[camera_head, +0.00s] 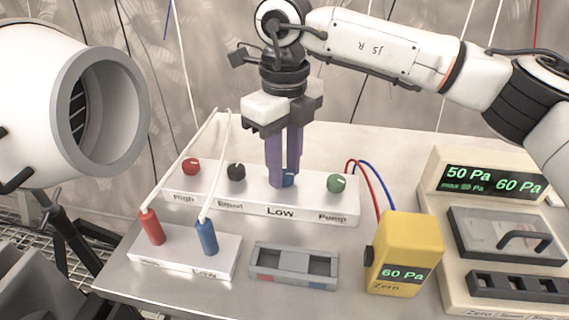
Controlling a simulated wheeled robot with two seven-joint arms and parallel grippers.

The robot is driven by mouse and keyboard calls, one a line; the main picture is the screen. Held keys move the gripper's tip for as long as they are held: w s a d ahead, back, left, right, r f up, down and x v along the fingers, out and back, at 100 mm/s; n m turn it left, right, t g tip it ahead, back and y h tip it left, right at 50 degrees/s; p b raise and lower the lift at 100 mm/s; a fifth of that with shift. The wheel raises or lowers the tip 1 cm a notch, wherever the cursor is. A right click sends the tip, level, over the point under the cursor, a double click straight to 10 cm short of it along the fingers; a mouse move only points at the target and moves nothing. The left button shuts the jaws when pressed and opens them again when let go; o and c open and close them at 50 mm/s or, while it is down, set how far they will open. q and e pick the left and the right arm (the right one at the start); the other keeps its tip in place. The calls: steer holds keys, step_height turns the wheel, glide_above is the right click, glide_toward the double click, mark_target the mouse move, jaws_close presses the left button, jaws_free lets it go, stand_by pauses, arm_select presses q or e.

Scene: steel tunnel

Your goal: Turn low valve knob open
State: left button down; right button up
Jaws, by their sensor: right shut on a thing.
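The white valve block (230,205) stands on the steel table, with knobs marked High, Equal, Low and Pump. The low valve knob (289,180) is blue and mostly hidden behind the fingers of my right gripper (285,178). The right gripper points straight down from above and is shut on this knob. The knob's pointer mark is hidden, so its angle cannot be told. My left gripper is not in view.
A red knob (191,167), black knob (236,171) and green knob (338,182) sit beside the low knob. In front are a red plug (151,227), a blue plug (206,236), a grey tray (293,283) and a yellow gauge (408,245) reading 60 Pa. A display unit (440,225) stands right.

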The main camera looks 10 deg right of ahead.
mark_target(285, 174)
stand_by(0.5)
steer(key=o, duration=1.1)
steer(key=shift+c, duration=0.2)
step_height(285, 174, up, 10)
steer(key=p, duration=0.1)
steer(key=shift+r, duration=0.2)
steer(key=shift+s+f, duration=0.1)
